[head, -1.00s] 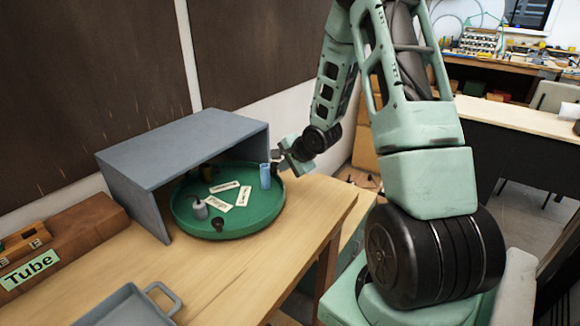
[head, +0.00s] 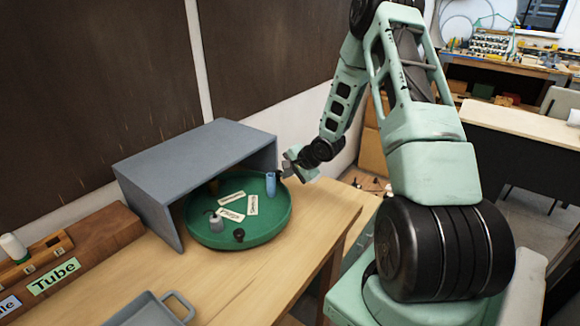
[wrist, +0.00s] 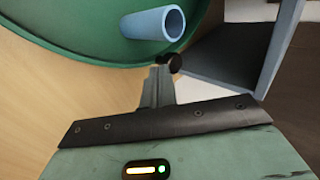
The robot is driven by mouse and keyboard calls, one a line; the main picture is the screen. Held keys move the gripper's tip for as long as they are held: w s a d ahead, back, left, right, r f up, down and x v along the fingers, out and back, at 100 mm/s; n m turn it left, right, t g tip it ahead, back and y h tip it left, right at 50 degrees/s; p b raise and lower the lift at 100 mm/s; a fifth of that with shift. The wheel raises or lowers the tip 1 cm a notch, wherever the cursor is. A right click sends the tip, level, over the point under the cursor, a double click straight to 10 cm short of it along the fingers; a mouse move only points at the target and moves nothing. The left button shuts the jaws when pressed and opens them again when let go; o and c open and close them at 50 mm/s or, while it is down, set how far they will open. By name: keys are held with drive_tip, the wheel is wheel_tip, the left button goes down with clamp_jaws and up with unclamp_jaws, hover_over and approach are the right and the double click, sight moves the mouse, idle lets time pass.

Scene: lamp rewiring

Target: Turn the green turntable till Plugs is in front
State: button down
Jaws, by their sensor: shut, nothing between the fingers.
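The green turntable (head: 240,246) is a round, rimmed tray partly under a grey shelf. Several white word cards lie in its middle; the near card (head: 231,215) may read Plugs, but it is too small to be sure. A grey pot-like piece (head: 216,223) and a black knob (head: 239,235) stand at the front. A blue tube (head: 271,184) stands at the right edge and shows in the wrist view (wrist: 160,24). My gripper (head: 282,170) is shut and empty at the turntable's right rim.
The grey shelf (head: 190,150) covers the turntable's back and its side panel stands at the left. The wooden bench (head: 250,285) is clear in front of the turntable.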

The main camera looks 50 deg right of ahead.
drive_tip(key=p, duration=0.1)
drive_tip(key=w+p, duration=0.1)
drive_tip(key=w+n+p, duration=0.1)
drive_tip(key=shift+w+d+r+y, duration=0.1)
drive_tip(key=shift+d+r+y, duration=0.2)
drive_tip(key=shift+y, duration=0.1)
drive_tip(key=shift+w+d+f+p, duration=0.15)
drive_tip(key=shift+w+p, duration=0.55)
drive_tip(key=shift+w, duration=0.35)
drive_tip(key=shift+w+f+p, duration=0.1)
drive_tip(key=shift+w+p, duration=0.6)
drive_tip(key=shift+w, duration=0.4)
